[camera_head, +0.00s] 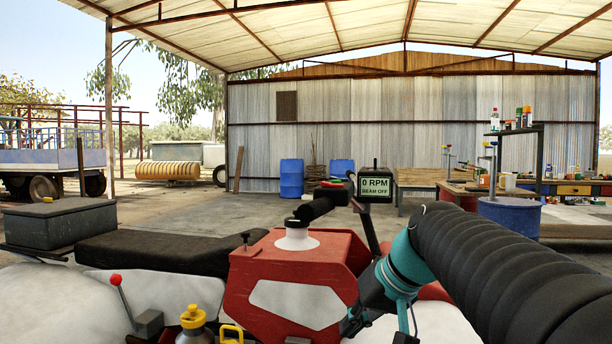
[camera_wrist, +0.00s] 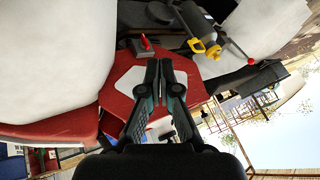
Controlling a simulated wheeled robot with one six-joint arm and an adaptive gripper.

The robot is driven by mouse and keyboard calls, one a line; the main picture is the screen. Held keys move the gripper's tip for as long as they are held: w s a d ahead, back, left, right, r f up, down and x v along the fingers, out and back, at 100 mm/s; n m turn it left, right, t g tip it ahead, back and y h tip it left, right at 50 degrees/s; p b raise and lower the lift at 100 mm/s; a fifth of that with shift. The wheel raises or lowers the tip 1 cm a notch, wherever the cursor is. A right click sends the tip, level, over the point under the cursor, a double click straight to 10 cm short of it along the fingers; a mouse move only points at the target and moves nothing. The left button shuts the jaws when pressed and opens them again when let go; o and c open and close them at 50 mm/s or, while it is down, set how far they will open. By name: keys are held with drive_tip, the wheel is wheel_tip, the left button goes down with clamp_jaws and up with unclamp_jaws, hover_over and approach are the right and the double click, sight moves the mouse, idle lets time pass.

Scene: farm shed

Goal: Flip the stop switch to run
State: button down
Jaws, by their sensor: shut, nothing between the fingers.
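In the wrist view a small red switch (camera_wrist: 146,42) on a grey base sits by the edge of the red housing (camera_wrist: 207,66). I take it for the stop switch; its marking is too small to read. My gripper (camera_wrist: 160,62) is shut and empty, its dark fingertips pointing toward the switch and appearing just short of it. Touch cannot be told. In the head view the red housing (camera_head: 265,265) stands in the middle with a white panel. The switch is not clearly visible in that view.
A red-knobbed lever (camera_head: 122,300) and a yellow-capped bottle (camera_head: 193,318) stand left of the housing; a yellow handle (camera_head: 231,333) is beside it. A black seat (camera_head: 155,250) lies behind. A display (camera_head: 376,185) reads "0 RPM BEAM OFF". White rounded bodywork flanks the housing.

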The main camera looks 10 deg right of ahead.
drive_tip(key=w+d+r+n+y, duration=0.2)
drive_tip(key=w+d+r, duration=0.1)
drive_tip(key=r, duration=0.4)
drive_tip(key=w+d+r+n+t+y, duration=0.1)
drive_tip(key=w+d+r+n+y, duration=0.1)
drive_tip(key=w+r, duration=0.4)
drive_tip(key=w+d+r+n+t+y+p, duration=0.1)
drive_tip(key=w+d+r+n+y, duration=0.2)
drive_tip(key=r, duration=0.5)
drive_tip(key=shift+w+d+r, duration=0.1)
drive_tip(key=shift+w+d, duration=0.05)
drive_tip(key=shift+w, duration=0.3)
drive_tip(key=shift+w+d+r, duration=0.1)
drive_tip(key=shift+w+d, duration=0.05)
drive_tip(key=shift+w, duration=0.25)
wheel_tip(320, 180, up, 7)
drive_tip(key=s+d+n+g+y, duration=0.1)
drive_tip(key=s+d+n+y, duration=0.1)
drive_tip(key=n, duration=0.5)
drive_tip(key=shift+s+r+g+y, duration=0.15)
drive_tip(key=shift+s+g+y, duration=0.25)
drive_tip(key=shift+y, duration=0.6)
hover_over(338, 184)
drive_tip(key=shift+w+f, duration=0.35)
drive_tip(key=shift+f, duration=0.3)
wheel_tip(338, 184, down, 2)
drive_tip(key=shift+f+b, duration=0.25)
drive_tip(key=shift+b, duration=0.35)
drive_tip(key=shift+w+f, duration=0.1)
drive_tip(key=shift+f, duration=0.65)
